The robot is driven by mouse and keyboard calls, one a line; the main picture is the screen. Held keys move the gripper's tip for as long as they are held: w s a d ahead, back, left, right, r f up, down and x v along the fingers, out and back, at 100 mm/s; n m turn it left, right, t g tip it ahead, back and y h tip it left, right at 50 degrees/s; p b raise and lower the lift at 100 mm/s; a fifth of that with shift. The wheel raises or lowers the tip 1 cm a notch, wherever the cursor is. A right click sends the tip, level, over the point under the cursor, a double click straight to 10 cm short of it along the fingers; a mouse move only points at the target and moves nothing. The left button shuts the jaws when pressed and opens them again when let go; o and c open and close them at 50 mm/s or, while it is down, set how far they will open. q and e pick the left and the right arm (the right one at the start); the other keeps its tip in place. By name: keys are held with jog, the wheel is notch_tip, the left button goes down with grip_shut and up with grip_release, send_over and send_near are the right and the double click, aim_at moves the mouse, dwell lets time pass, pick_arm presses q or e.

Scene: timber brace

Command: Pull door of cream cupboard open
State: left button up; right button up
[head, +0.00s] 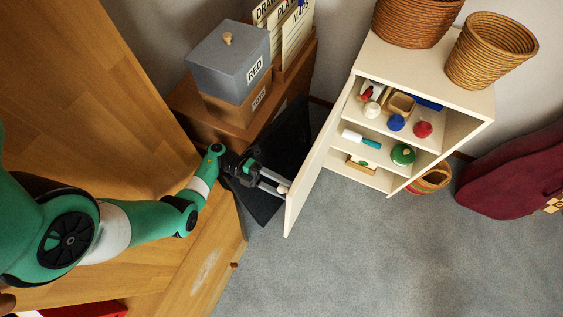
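The cream cupboard (468,93) stands right of centre. Its door (318,165) is swung well open to the left, and the shelves inside show. My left gripper (284,189) is at the outer face of the door, near its free edge. Its two fingers are on either side of the small pale door knob (284,187) and look shut on it; the fingertips partly hide the knob. My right gripper is not in view.
Small bottles and boxes, including a green round one (403,154), are on the shelves. Wicker baskets (490,50) stand on top. A grey box (229,60) is left of the door, a dark red cushion (515,170) at right. Grey carpet (390,260) is clear in front.

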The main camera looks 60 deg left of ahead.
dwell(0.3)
pick_arm(q)
notch_tip(320, 180, up, 4)
jog(key=p, duration=0.3)
jog(key=shift+r, duration=0.1)
jog(key=s+d+r+p, duration=0.8)
jog(key=s+p, duration=0.3)
jog(key=shift+d+r, duration=0.35)
jog(key=shift+r, duration=0.05)
